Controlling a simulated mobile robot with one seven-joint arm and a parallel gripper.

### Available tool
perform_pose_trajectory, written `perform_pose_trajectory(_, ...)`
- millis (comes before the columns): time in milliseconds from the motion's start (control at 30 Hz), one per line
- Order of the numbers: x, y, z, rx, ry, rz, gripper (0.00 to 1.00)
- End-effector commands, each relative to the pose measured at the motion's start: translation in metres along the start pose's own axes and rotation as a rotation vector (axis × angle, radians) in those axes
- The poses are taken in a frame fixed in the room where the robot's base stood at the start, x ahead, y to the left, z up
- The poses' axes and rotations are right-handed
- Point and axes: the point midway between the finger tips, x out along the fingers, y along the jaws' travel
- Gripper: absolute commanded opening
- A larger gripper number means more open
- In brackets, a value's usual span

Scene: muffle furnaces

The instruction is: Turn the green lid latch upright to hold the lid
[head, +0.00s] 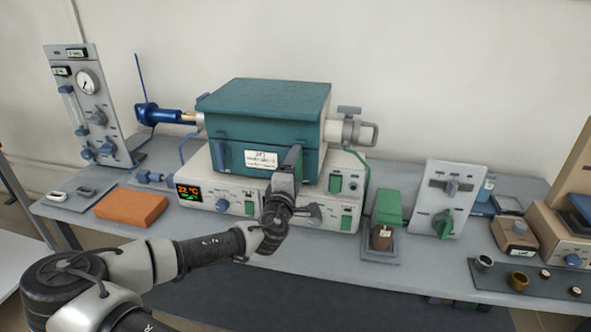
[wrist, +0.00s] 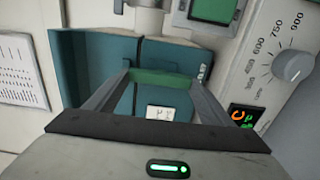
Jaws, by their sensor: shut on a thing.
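The teal furnace (head: 262,135) stands on a white control unit, its lid (head: 270,98) down on the body. The green lid latch (head: 295,156) is at the furnace front near the lid seam, right of the white label. My gripper (head: 290,170) reaches it from the front and is shut on it. In the wrist view my gripper (wrist: 162,82) has the green latch (wrist: 160,78) between its two fingertips.
An orange block (head: 131,206) lies on the bench at left. A gas panel (head: 85,105) stands behind it. A green-topped device (head: 388,207) and a white switch box (head: 450,198) stand to the right. The control unit's knob (wrist: 293,66) is close by in the wrist view.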

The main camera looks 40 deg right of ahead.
Motion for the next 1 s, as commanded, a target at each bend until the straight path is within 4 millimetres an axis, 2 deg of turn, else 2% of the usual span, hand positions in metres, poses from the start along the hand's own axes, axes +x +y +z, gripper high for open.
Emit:
perform_pose_trajectory(167,0.0,-0.001,0.001,-0.005,-0.001,-0.002,0.53)
perform_pose_trajectory(200,0.0,-0.001,0.001,-0.005,-0.001,-0.002,0.78)
perform_pose_trajectory(300,0.0,-0.001,0.001,-0.004,-0.001,-0.002,0.94)
perform_pose_trajectory(667,-0.004,0.0,0.0,-0.002,0.0,-0.001,0.94)
perform_pose_trajectory(867,-0.035,0.0,-0.001,-0.003,0.002,-0.002,0.94)
perform_pose_trajectory(1000,-0.069,0.0,-0.002,-0.003,0.004,-0.002,0.94)
